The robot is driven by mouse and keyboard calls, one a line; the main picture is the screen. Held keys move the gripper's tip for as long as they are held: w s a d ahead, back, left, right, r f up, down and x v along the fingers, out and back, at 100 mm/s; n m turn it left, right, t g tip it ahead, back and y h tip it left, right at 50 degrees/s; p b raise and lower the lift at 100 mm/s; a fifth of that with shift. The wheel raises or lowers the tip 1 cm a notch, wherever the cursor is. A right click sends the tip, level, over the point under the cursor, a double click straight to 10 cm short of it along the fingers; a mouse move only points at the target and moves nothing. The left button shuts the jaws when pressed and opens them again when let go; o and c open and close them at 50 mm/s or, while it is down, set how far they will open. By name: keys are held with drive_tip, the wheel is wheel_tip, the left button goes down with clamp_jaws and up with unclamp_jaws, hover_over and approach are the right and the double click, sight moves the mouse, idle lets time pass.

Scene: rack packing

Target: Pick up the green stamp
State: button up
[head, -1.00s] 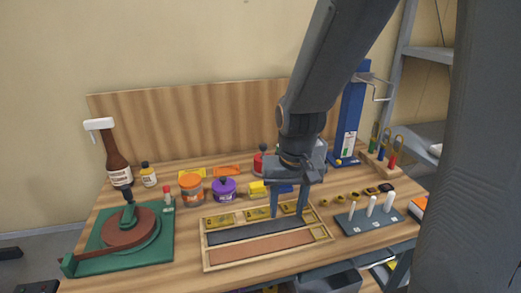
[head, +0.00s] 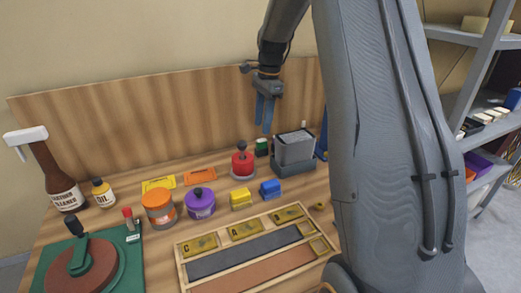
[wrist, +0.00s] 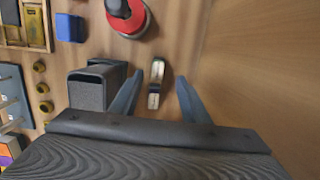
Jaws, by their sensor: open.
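The green stamp (head: 262,147) is a small dark green block at the back of the bench, between the red pot and the grey box. In the wrist view a small upright block (wrist: 155,84) with brown and pale parts sits at that place; its green hardly shows there. My gripper (head: 264,132) is open and points down just above the stamp in the head view. In the wrist view my fingers (wrist: 157,92) stand apart on either side of the block, not touching it.
The grey box (head: 295,149) is close on one side and the red pot (head: 243,162) on the other. The wooden backboard (head: 150,110) rises behind. Blue (head: 270,188) and yellow (head: 240,199) blocks stand nearer, before a wooden tray (head: 187,277).

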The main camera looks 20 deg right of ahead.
sight(262, 139)
drive_tip(key=shift+s+a+f+p, duration=0.15)
drive_tip(key=shift+f+p, duration=0.6)
drive_tip(key=shift+f, duration=1.1)
drive_tip(key=shift+s+a+f+p, duration=0.15)
drive_tip(key=shift+f+p, duration=0.6)
drive_tip(key=shift+f, duration=1.05)
drive_tip(key=shift+w, duration=0.1)
clamp_jaws()
